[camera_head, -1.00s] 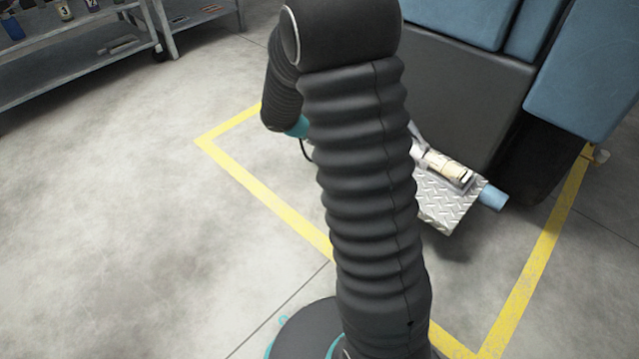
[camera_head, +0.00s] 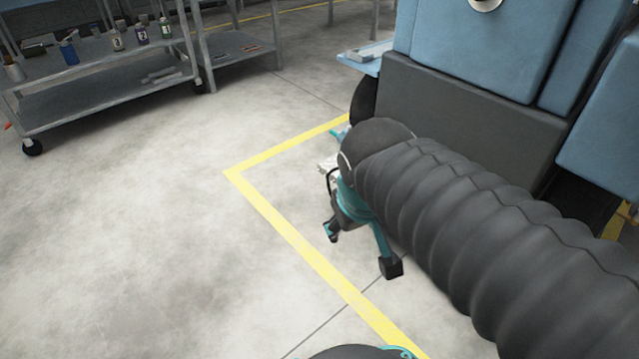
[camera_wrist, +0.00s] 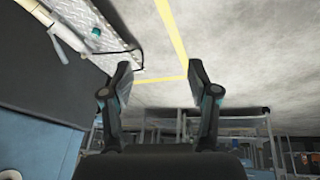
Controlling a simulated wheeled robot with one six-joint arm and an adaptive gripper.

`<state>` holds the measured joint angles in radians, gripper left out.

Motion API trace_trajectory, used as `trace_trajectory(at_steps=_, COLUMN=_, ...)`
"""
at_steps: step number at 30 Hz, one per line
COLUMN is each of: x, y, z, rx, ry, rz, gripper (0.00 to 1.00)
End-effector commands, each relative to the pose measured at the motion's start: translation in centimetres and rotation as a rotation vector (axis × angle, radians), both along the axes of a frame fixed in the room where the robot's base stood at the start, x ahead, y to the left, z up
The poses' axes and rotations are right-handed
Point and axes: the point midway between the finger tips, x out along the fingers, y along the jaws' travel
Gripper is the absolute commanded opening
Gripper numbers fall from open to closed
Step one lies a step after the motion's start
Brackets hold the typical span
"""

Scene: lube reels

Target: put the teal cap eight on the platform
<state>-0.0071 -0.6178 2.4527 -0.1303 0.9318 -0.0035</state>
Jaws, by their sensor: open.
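My gripper (camera_head: 361,248) hangs beside the machine above the floor, fingers apart and nothing between them. In the wrist view my gripper (camera_wrist: 160,78) is open over bare floor. A diamond-plate metal step (camera_wrist: 98,14), which may be the platform, shows at the upper left of the wrist view with a pale tube-like thing along it. In the head view it is largely hidden behind my arm. I cannot tell which thing is the teal cap eight.
The grey cart (camera_head: 130,62) stands at the upper left, with another metal table to its right. The blue and grey machine (camera_head: 470,110) fills the right side. A yellow line (camera_head: 290,238) marks the floor. The floor at the left is clear.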

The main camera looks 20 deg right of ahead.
Motion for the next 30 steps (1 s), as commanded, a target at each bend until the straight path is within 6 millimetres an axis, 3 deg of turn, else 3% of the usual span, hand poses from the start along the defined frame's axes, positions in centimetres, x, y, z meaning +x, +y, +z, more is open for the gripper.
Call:
trace_trajectory(at_steps=8, x=-1.9, y=2.0, z=1.1, rx=0.125, ry=-0.114, rz=-0.036, gripper=0.60)
trace_trajectory(at_steps=30, x=-1.9, y=2.1, z=1.1, rx=0.130, ry=-0.116, rz=-0.037, gripper=0.60)
